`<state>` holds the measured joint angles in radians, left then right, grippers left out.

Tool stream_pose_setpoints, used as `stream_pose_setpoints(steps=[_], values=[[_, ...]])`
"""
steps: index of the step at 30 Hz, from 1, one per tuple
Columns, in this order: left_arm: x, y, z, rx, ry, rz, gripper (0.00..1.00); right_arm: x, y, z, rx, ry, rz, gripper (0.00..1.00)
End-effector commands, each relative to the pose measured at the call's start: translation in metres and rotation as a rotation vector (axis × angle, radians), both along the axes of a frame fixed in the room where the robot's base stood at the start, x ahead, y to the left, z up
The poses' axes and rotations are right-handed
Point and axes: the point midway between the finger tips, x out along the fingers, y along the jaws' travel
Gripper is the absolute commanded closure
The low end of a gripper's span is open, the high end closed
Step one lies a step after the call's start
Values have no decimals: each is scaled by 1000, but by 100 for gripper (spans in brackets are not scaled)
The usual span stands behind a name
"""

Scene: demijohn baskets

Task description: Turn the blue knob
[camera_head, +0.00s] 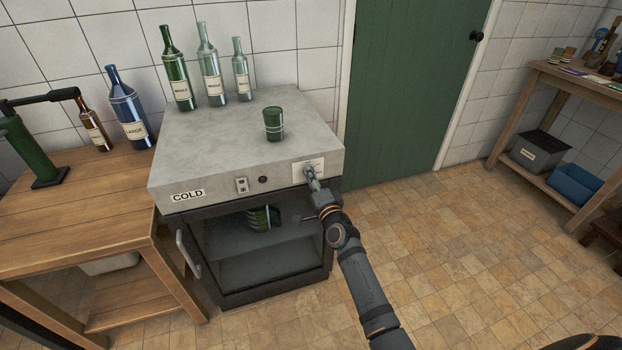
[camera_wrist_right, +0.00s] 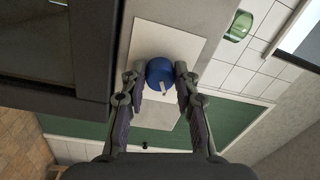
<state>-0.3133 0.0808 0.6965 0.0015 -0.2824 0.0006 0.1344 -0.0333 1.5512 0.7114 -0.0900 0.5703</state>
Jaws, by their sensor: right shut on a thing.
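The blue knob (camera_wrist_right: 160,73) sits on a pale plate (camera_wrist_right: 179,45) on the front of the cold cabinet, and it has a light mark on its face. My right gripper (camera_wrist_right: 161,82) is shut on the knob, with one finger on each side of it. In the head view my right gripper (camera_head: 311,174) reaches the right end of the cabinet's front panel and hides the knob there. The pale plate (camera_head: 308,168) shows beside it. My left gripper is not in view.
The cabinet (camera_head: 215,138) is labelled COLD. Its top holds a green cup (camera_head: 273,124) and bottles; another green vessel (camera_head: 263,218) is inside. A wooden table (camera_head: 75,210) stands left, a shelf unit (camera_head: 580,88) far right. The floor (camera_head: 450,230) between is clear.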

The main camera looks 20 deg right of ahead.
Motion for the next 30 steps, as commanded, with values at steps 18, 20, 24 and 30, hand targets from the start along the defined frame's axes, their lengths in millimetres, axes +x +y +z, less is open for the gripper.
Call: stream_pose_setpoints(steps=[18,20,24,30], values=[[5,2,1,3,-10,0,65,-2,0,-1,-2,1,0,47],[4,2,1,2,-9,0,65,-8,0,-2,-3,2,0,47],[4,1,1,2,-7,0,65,-37,-2,-4,-3,4,0,47],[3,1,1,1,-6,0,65,-86,-5,-6,-1,4,0,47]])
